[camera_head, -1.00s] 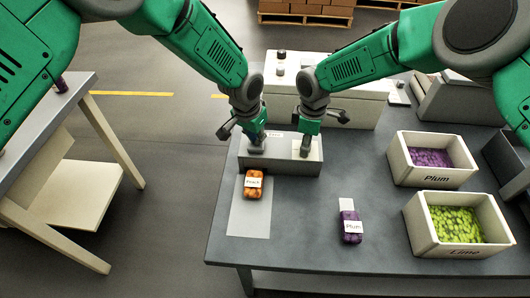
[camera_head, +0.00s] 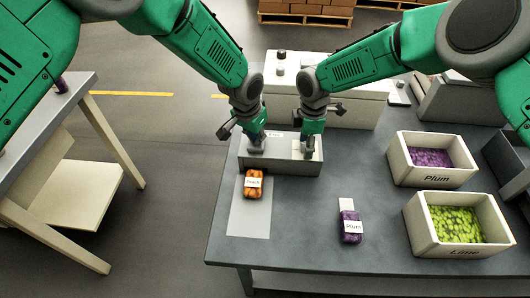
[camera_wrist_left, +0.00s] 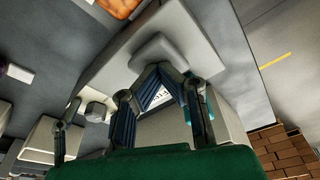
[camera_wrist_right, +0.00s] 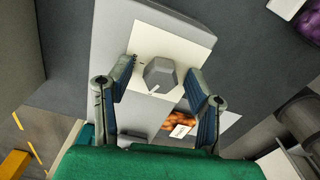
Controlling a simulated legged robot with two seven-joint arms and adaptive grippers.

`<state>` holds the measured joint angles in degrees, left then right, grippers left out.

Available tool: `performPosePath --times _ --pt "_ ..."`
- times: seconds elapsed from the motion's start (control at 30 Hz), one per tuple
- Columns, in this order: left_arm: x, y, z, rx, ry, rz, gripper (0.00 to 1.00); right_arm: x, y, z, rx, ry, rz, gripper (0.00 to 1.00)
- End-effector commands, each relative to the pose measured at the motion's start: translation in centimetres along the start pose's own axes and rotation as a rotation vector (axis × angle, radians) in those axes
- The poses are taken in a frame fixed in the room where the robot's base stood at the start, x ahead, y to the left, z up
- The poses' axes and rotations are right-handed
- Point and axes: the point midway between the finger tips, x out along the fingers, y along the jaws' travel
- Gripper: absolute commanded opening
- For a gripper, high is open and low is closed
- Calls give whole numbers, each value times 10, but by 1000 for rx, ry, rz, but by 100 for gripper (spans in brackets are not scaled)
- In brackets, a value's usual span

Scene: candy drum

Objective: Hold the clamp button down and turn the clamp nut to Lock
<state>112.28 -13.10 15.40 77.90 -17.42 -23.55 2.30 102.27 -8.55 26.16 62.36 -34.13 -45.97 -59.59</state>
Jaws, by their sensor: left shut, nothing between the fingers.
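The grey clamp box (camera_head: 270,167) stands at the table's back left. My left gripper (camera_head: 256,148) points down at its left part. In the left wrist view the fingertips (camera_wrist_left: 158,68) are together at the edge of the grey clamp button (camera_wrist_left: 158,47); whether they press it, I cannot tell. My right gripper (camera_head: 307,146) is over the box's right part. In the right wrist view its open fingers (camera_wrist_right: 162,85) are either side of the grey faceted clamp nut (camera_wrist_right: 161,72), with visible gaps. The nut has a white pointer line and sits on a pale plate (camera_wrist_right: 150,38); its markings are unreadable.
An orange candy pack (camera_head: 253,184) lies on a light mat (camera_head: 250,219) before the box. A purple Plum pack (camera_head: 350,227) lies to its right. Plum (camera_head: 432,178) and Lime (camera_head: 462,249) bins stand at right. A large pale machine (camera_head: 350,107) is close behind the grippers.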

Motion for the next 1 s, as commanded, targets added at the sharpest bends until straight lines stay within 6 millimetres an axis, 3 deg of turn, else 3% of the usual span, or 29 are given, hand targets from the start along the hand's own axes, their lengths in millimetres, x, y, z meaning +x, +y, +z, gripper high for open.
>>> performPosePath --times 0.33,0.8,1.0 --pt "1 0 2 0 -3 1 0 0 0 0 76 -2 -1 47" --pt "1 0 2 0 -3 1 0 0 0 -1 953 -2 1 47" --pt "1 0 2 0 -3 1 0 0 0 0 1187 -1 0 47"
